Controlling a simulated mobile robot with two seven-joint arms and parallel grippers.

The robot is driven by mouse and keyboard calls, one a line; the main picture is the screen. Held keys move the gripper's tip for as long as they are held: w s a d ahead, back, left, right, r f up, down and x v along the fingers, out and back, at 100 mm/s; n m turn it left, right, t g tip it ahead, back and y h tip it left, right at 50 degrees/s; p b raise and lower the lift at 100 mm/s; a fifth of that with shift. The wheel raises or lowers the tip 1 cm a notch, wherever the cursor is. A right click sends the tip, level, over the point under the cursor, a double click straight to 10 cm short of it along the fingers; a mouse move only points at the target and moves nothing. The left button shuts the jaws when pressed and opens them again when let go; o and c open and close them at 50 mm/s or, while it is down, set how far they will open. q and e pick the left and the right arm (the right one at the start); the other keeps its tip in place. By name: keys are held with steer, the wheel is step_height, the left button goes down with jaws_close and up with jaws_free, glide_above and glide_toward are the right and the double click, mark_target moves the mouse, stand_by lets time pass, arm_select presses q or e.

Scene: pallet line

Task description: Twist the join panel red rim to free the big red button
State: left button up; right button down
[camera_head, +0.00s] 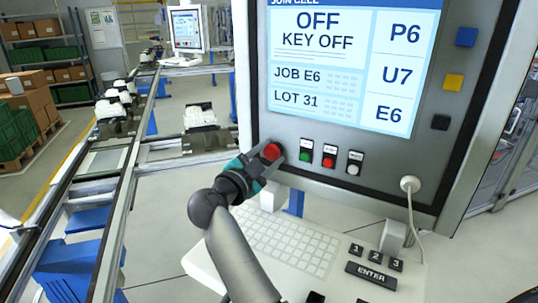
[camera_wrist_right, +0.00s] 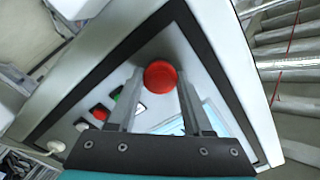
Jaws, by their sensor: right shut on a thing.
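The big red button (camera_head: 271,152) is at the lower left corner of the join panel (camera_head: 300,190). My right gripper (camera_head: 262,162) reaches it from the lower left and is shut on its red rim. In the right wrist view the big red button (camera_wrist_right: 160,75) sits between the two fingertips of my right gripper (camera_wrist_right: 160,88), one on each side. Rim and button top look alike in red, so I cannot tell how far the rim is turned. The panel screen (camera_head: 352,65) reads OFF and KEY OFF. My left gripper is not in view.
Small green (camera_head: 306,150), red (camera_head: 329,156) and white (camera_head: 354,162) buttons sit just right of the big button. A keyboard (camera_head: 275,245) lies below the panel. A white cable (camera_head: 411,215) hangs at the right. A conveyor line (camera_head: 120,180) runs along the left.

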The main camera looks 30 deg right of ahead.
steer(key=shift+m, duration=0.5)
steer(key=shift+c, duration=1.5)
jaws_free()
